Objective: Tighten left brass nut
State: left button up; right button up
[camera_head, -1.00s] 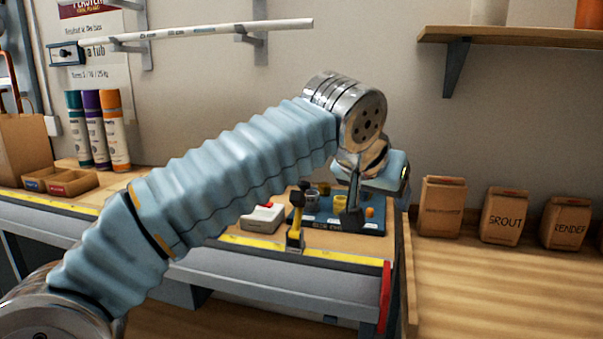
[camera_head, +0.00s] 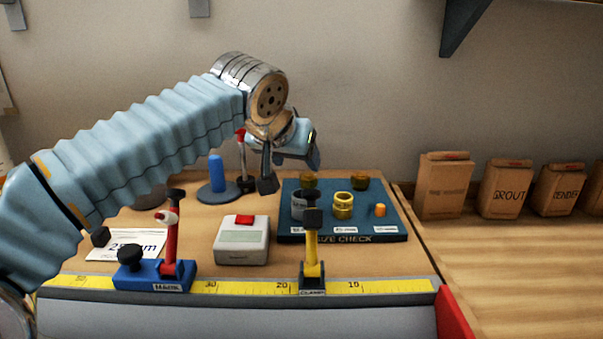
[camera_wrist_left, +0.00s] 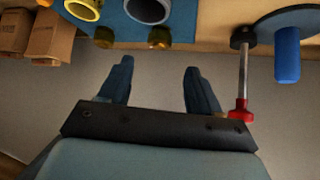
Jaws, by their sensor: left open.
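Two brass nuts stand at the back edge of the dark blue size-check board (camera_head: 400,222): the left brass nut (camera_head: 308,181) and the right brass nut (camera_head: 360,181). In the left wrist view the left one (camera_wrist_left: 159,38) and the right one (camera_wrist_left: 105,37) show at the top, partly in shadow. My left gripper (camera_head: 290,170) is open and empty, above the bench behind the board's left end. In the left wrist view its fingers (camera_wrist_left: 158,70) point toward the board, apart from the left nut. My right gripper is not in view.
A grey ring (camera_head: 298,206), a yellow ring (camera_head: 343,206) and an orange plug (camera_head: 380,210) sit on the board. A red-topped rod (camera_head: 241,160) and blue peg (camera_head: 216,173) stand left. A yellow clamp (camera_head: 312,262) and white device (camera_head: 242,242) are in front.

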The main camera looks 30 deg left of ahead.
aim_at(306, 176)
pick_arm(q)
jog(key=x, duration=0.9)
jog(key=shift+c, duration=0.3)
jog(key=c, duration=1)
jog(key=shift+m, duration=0.3)
jog(key=m+h, duration=0.3)
jog(key=m, duration=0.1)
jog(key=shift+a+h, duration=0.35)
jog(key=shift+h, duration=0.05)
jog(key=shift+w+a+m+g+h, duration=0.1)
jog(key=shift+m+g+h, duration=0.25)
jog(key=shift+m+h, duration=0.6)
jog(key=shift+w+a+m+g+h, duration=0.1)
jog(key=shift+m+g+h, duration=0.35)
jog(key=shift+m, duration=0.9)
